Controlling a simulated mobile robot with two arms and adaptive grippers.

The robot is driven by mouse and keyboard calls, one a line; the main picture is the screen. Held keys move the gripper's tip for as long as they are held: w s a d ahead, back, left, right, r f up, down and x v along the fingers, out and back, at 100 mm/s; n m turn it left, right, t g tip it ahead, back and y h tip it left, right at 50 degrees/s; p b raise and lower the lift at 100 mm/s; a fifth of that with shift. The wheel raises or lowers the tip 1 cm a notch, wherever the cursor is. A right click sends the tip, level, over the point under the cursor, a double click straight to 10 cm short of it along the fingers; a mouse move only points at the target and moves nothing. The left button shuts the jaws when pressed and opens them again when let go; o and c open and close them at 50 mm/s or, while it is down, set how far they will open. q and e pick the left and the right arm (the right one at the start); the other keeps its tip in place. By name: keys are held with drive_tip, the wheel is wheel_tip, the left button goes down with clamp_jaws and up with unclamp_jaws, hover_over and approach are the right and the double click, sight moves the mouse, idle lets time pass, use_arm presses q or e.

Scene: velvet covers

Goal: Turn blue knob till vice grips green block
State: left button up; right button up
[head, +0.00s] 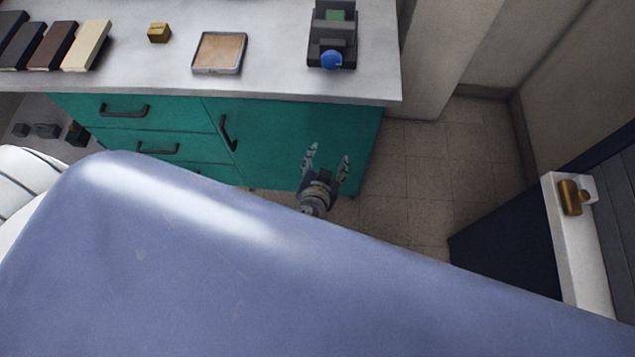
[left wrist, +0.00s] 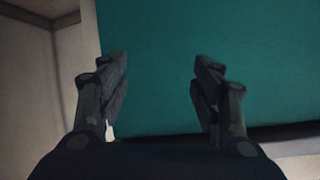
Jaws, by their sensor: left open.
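The dark grey vice (head: 320,38) stands near the right end of the grey worktop. The green block (head: 336,15) sits between its jaws; I cannot tell whether they touch it. The round blue knob (head: 331,60) is on the vice's near side, close to the worktop's front edge. My left gripper (head: 327,158) is open and empty, in front of the teal cabinet and apart from the knob. Its two spread fingers also show in the left wrist view (left wrist: 160,75), with only the teal cabinet front between them. My right gripper is not in view.
The teal cabinet (head: 290,145) with dark handles is under the worktop (head: 270,85). A framed tan tray (head: 219,52), a small yellowish block (head: 159,32) and several book-like slabs (head: 86,45) lie left of the vice. A brown-handled object (head: 571,197) is on a white ledge at right.

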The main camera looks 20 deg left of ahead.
use_arm(q)
drive_tip(key=s+f+m+g+p, duration=0.1)
drive_tip(key=s+f+g, duration=0.1)
drive_tip(key=s+f, duration=0.2)
wheel_tip(320, 180, down, 3)
drive_tip(key=shift+s+a+f+h+p, duration=0.25)
drive_tip(key=shift+a+h+p, duration=0.1)
drive_tip(key=shift+a, duration=0.1)
drive_tip(key=shift+r, duration=0.1)
